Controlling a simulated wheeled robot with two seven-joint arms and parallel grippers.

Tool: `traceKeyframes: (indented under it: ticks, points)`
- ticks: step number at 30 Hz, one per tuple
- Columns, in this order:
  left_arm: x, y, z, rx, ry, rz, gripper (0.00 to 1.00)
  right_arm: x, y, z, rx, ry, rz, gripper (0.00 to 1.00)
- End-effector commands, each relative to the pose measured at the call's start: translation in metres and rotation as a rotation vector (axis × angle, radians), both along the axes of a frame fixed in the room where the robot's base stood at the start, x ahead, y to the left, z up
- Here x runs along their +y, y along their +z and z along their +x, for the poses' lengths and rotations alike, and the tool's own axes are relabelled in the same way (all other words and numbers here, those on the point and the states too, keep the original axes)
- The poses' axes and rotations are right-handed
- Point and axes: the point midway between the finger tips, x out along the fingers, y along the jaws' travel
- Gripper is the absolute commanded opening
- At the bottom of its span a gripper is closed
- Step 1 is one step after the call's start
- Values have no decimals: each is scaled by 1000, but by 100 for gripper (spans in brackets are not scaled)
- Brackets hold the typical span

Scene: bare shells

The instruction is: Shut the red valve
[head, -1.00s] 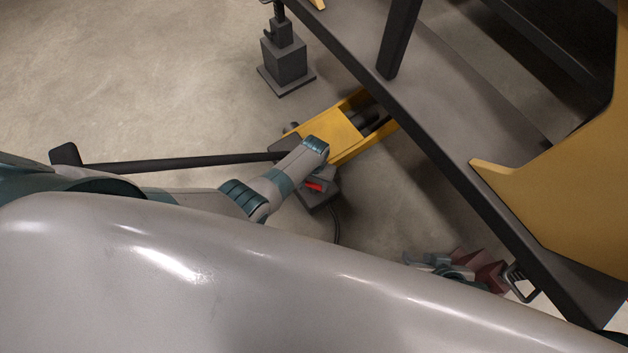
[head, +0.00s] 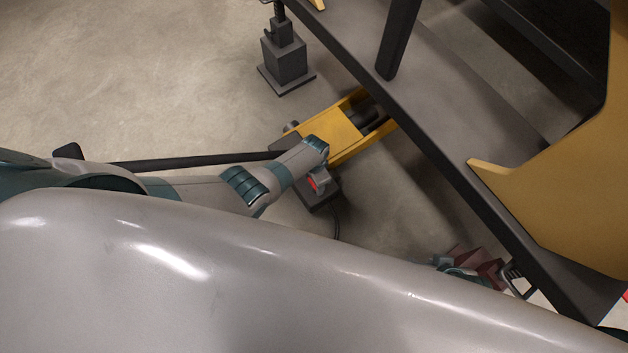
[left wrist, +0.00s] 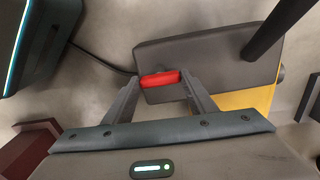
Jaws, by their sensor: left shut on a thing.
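The red valve (head: 312,183) is a small handle on a dark grey block (head: 318,196) beside the yellow floor jack (head: 335,130). In the left wrist view the red handle (left wrist: 160,79) lies crosswise between my two fingers. My left gripper (head: 319,181) is shut on it, with a finger at each end of the handle.
A long dark bar (head: 200,160) runs left from the jack. A dark frame beam (head: 440,165) crosses above the jack's far end. A grey stand (head: 287,68) is at the back, and dark red blocks (head: 485,267) sit at lower right. Floor at upper left is clear.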

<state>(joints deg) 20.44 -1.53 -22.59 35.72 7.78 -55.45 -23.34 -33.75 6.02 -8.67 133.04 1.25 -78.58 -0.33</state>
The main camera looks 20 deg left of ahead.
Motion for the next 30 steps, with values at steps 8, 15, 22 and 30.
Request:
traceKeyframes:
  ticks: [8, 15, 22, 30]
  points:
    - [0, 0, 0, 0, -9, 1, 29, 0, 0, 0, 1, -1, -1, 31]
    - [0, 0, 0, 0, -7, 1, 70, -1, 0, 0, 2, -1, -1, 31]
    - [0, 0, 0, 0, -6, 1, 70, -1, 0, 0, 1, -1, -1, 31]
    - [0, 13, 0, -1, -5, 1, 70, -4, 3, -4, 24, -4, -13, 31]
